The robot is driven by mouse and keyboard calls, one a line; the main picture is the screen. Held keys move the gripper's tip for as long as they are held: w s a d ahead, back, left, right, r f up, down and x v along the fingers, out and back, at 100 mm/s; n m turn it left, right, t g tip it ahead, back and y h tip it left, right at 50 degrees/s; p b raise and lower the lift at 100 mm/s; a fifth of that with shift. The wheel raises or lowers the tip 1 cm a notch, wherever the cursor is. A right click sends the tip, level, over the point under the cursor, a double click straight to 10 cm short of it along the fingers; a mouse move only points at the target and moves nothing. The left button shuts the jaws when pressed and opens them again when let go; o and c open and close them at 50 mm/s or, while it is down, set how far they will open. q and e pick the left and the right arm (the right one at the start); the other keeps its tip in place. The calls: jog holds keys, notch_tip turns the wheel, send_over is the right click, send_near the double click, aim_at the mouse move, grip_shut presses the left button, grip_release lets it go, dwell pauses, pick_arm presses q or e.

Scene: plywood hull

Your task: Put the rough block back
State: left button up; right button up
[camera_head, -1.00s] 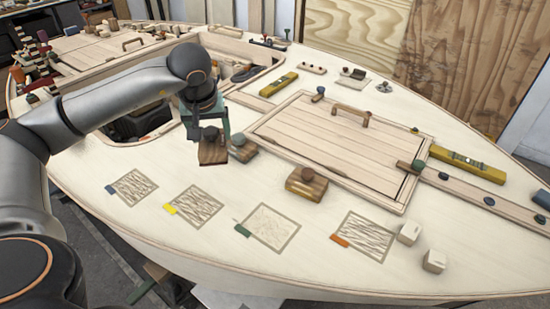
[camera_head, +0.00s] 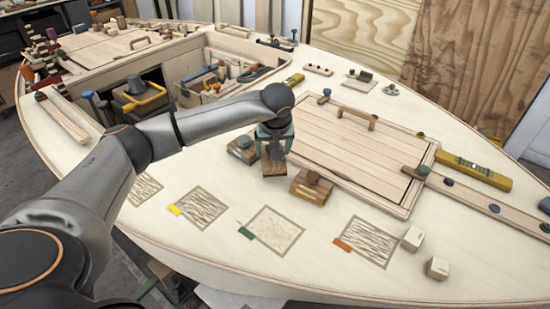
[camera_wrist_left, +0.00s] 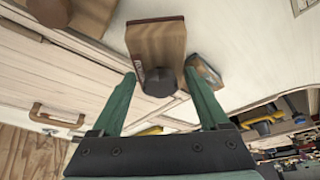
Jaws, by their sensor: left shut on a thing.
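My left gripper (camera_head: 274,131) is shut on the dark knob of a brown wooden block (camera_head: 275,166). In the left wrist view the held block (camera_wrist_left: 157,42) hangs beyond the fingertips (camera_wrist_left: 160,85), its knob between the two green fingers. I cannot tell whether its underside touches the deck. My right gripper is in neither view.
In front lie textured patches with yellow (camera_head: 202,208), green (camera_head: 273,231) and orange (camera_head: 366,241) tags; another is partly behind my arm. A framed hatch (camera_head: 355,150) lies behind the blocks. Two pale small blocks (camera_head: 413,239) sit at right. An open tool bin (camera_head: 225,75) is at the back.

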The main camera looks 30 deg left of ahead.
pick_arm(q)
jog(key=shift+w+d+f, duration=0.1)
jog(key=shift+w+f, duration=0.05)
jog(key=shift+f, duration=1.7)
jog(key=shift+f, duration=0.15)
jog(key=o, duration=1.5)
jog(key=v, duration=1.2)
jog(key=shift+w, duration=0.1)
